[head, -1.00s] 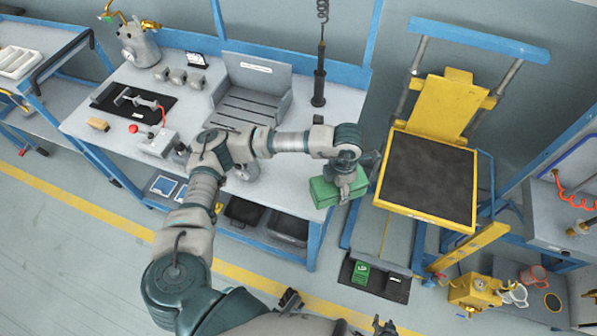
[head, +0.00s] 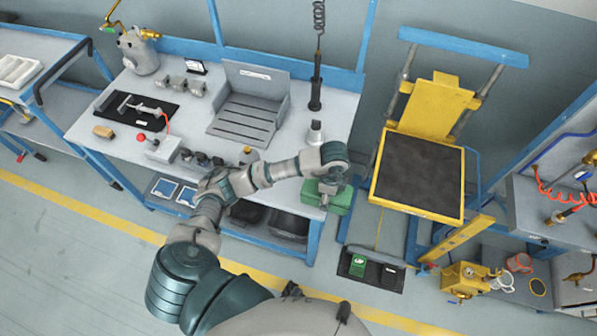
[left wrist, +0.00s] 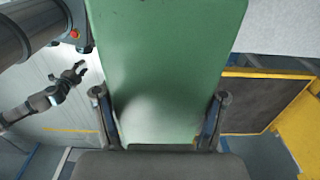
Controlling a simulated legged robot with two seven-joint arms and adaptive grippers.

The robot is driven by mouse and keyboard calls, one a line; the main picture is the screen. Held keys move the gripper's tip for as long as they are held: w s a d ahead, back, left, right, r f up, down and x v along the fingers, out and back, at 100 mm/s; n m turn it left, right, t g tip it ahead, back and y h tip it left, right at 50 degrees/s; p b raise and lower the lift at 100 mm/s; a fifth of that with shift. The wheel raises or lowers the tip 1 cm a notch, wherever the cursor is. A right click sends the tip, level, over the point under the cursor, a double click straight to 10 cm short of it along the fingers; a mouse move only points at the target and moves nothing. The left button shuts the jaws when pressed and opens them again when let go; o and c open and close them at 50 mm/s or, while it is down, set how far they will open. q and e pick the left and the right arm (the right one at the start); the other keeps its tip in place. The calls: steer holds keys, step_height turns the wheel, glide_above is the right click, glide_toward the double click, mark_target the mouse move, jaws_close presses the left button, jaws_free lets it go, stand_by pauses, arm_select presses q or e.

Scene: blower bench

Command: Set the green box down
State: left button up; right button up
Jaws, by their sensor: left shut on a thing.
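The green box (head: 342,199) is at the right front corner of the workbench (head: 338,118). My left gripper (head: 329,187) is above it and shut on it. In the left wrist view the green box (left wrist: 165,70) fills the middle, between the two fingers of my left gripper (left wrist: 160,125). The box's underside is hidden, and I cannot tell whether it touches the bench. My right gripper (left wrist: 76,72) shows small in the left wrist view, away from the box; its jaw opening is too small to tell.
A yellow frame with a dark seat plate (head: 418,176) stands right of the bench, across a gap. A pedal unit (head: 372,268) is on the floor below. A grey slotted fixture (head: 245,105) and a hanging dark tool (head: 315,85) are farther back on the bench.

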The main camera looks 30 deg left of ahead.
arm_select(q)
steer(key=w+a, duration=0.2)
steer(key=a, duration=0.2)
steer(key=w+a+f, duration=0.1)
steer(key=w+a, duration=0.1)
steer(key=a, duration=0.3)
steer(key=w+a, duration=0.2)
steer(key=a, duration=0.2)
steer(key=shift+w+a+f, duration=0.15)
steer(key=shift+w+a, duration=0.05)
steer(key=shift+a+f, duration=0.2)
steer(key=shift+a, duration=0.05)
step_height(320, 180, down, 3)
steer(key=shift+a+f, duration=0.1)
steer(key=shift+a, duration=0.05)
steer(key=shift+d, duration=0.5)
steer(key=o, duration=1.8)
steer(key=shift+a+f, duration=0.15)
steer(key=shift+a, duration=0.25)
arm_select(e)
steer(key=shift+w+d+r, duration=0.1)
steer(key=shift+r, duration=0.05)
